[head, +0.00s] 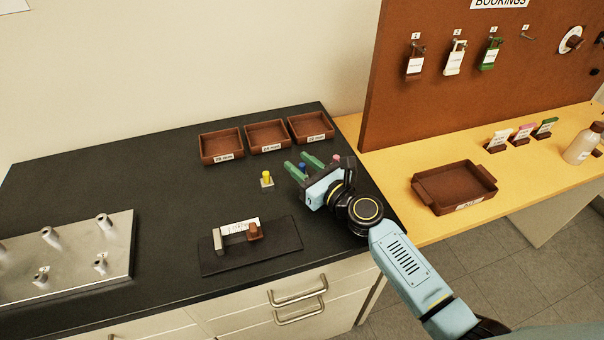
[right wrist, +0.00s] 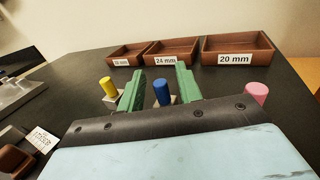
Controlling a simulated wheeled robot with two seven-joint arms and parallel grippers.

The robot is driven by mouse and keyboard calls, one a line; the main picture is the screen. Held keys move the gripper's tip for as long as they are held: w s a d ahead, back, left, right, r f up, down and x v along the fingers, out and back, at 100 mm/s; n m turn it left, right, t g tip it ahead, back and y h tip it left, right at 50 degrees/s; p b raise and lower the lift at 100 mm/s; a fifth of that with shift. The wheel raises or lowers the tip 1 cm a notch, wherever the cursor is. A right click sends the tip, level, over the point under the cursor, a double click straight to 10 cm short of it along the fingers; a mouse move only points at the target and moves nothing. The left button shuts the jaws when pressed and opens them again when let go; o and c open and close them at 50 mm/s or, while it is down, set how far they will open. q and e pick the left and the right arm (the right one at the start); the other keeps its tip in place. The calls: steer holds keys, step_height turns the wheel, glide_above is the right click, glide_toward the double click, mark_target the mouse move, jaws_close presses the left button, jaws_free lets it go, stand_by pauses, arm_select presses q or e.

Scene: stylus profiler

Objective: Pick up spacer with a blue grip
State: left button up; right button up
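The spacer with the blue grip (right wrist: 162,92) stands upright on the black bench, with part of its pale base showing in the right wrist view. Its blue grip (head: 302,167) is partly hidden by my gripper in the head view. My right gripper (head: 297,162) is open, its green fingers on either side of the blue grip. In the right wrist view a gap shows between the grip and each finger. A spacer with a yellow grip (head: 267,178) stands to the left, and one with a pink grip (right wrist: 257,92) to the right. My left gripper is not in view.
Three brown trays, marked 28 mm (head: 222,158), 24 mm (head: 250,138) and 20 mm (head: 328,125), stand behind the spacers. A gauge on a dark mat (head: 215,265) lies in front. A metal block with pegs (head: 75,285) is at left. Another brown tray (head: 420,190) stands on the yellow table.

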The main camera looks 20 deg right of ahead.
mark_target(302, 164)
jaws_close()
steer(key=shift+r, duration=0.15)
step_height(302, 164, up, 10)
steer(key=p, duration=0.8)
steer(key=shift+p, duration=0.35)
steer(key=c, duration=0.6)
jaws_free()
steer(key=shift+c, duration=0.2)
jaws_close()
